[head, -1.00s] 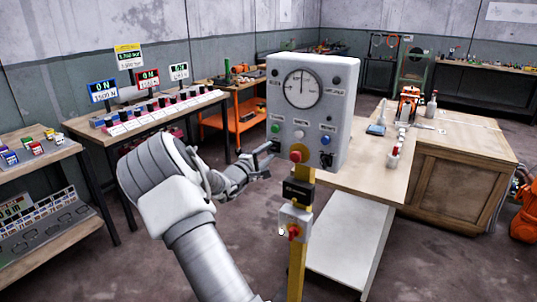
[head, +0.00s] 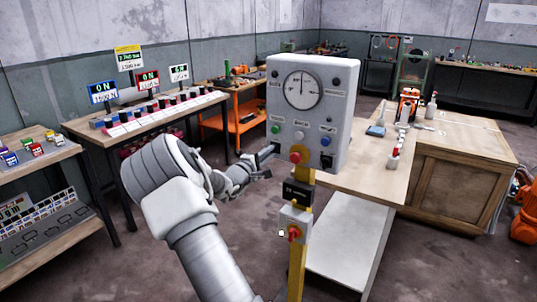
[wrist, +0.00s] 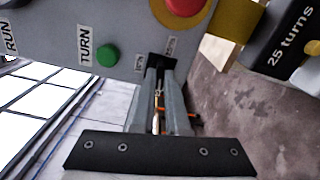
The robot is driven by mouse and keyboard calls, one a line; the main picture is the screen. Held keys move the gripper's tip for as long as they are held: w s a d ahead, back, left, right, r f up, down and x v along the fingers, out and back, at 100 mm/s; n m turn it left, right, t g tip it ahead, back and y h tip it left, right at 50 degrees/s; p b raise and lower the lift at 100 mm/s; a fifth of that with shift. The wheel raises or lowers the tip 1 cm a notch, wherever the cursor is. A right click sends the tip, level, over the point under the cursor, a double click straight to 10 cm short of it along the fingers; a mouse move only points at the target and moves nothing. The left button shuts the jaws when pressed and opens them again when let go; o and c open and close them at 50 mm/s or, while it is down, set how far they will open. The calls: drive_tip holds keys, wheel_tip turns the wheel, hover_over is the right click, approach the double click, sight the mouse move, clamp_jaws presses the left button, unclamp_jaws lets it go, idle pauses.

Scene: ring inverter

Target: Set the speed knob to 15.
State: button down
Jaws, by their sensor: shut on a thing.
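The grey control box (head: 312,110) stands on a yellow post, with a round gauge (head: 302,90) whose needle points about straight up. My gripper (head: 272,149) is at the box's lower left front. In the wrist view my gripper (wrist: 160,68) has its fingers close together against the panel, shut on a small black knob (wrist: 157,60). Most of the knob is hidden by the fingertips. I cannot read its scale or setting. Small labels beside it are too blurred to read.
A green button (head: 276,129), a white button (head: 300,136), a blue button (head: 326,141) and a red mushroom button (head: 296,157) are close to the gripper. A black "25 turns" block (wrist: 285,40) is on the post. A workbench (head: 365,180) stands behind at right.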

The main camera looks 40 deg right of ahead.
drive_tip(key=shift+n+b, duration=11.15)
drive_tip(key=shift+n, duration=4.95)
drive_tip(key=c, duration=0.9)
unclamp_jaws()
